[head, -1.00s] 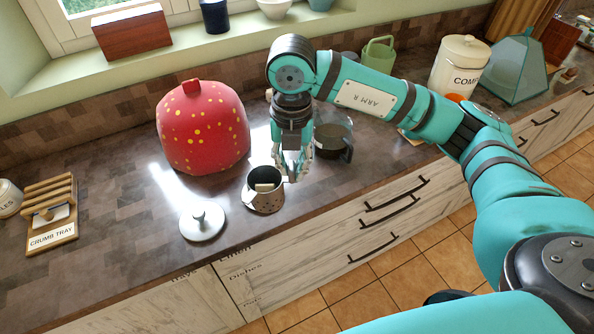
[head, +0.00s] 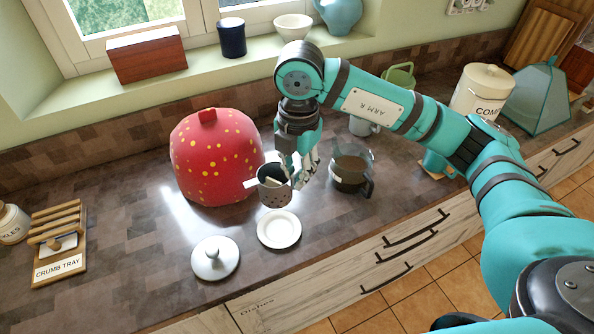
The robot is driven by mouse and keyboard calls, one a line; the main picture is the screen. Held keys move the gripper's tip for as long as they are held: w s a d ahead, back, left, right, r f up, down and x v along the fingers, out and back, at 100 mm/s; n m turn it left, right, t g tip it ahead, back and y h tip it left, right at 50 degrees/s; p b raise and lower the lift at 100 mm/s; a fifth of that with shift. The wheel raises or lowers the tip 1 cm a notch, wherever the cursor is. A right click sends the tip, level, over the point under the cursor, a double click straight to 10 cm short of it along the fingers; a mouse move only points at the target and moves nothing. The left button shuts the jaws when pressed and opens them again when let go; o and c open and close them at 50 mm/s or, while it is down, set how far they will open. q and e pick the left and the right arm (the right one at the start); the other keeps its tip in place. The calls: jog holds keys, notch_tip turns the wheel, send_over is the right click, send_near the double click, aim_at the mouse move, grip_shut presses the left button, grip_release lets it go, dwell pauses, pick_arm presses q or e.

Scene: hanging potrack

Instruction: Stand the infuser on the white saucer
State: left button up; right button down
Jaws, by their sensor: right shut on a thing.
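The infuser (head: 274,190) is a grey, perforated metal cup with an open top and small side tabs. It is in my right gripper (head: 297,176), which is shut on its right side near the rim. The white saucer (head: 279,230) lies empty on the counter, just in front of and below the infuser in the head view. The infuser is upright or nearly so and apart from the saucer. I cannot tell its exact height above the counter. My left gripper is not in view.
A red dotted tea cosy (head: 215,155) stands behind the infuser to the left. A glass pot with a dark handle (head: 350,172) stands to the right. The counter's front edge is close to the saucer.

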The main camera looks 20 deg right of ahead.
notch_tip(320, 180, down, 2)
jog(key=shift+s+f+b, duration=0.1)
jog(key=shift+f+b, duration=0.1)
jog(key=shift+b, duration=0.75)
pick_arm(q)
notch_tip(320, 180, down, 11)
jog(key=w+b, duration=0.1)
jog(key=b, duration=0.8)
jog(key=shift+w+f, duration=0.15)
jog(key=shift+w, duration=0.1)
pick_arm(e)
notch_tip(320, 180, down, 10)
jog(key=shift+f, duration=0.25)
pick_arm(q)
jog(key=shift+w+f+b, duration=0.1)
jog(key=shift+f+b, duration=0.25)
jog(key=shift+b, duration=0.05)
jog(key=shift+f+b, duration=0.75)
pick_arm(e)
jog(key=shift+f, duration=0.5)
dwell(1.2)
jog(key=c, duration=0.7)
grip_release()
jog(key=shift+o, duration=0.2)
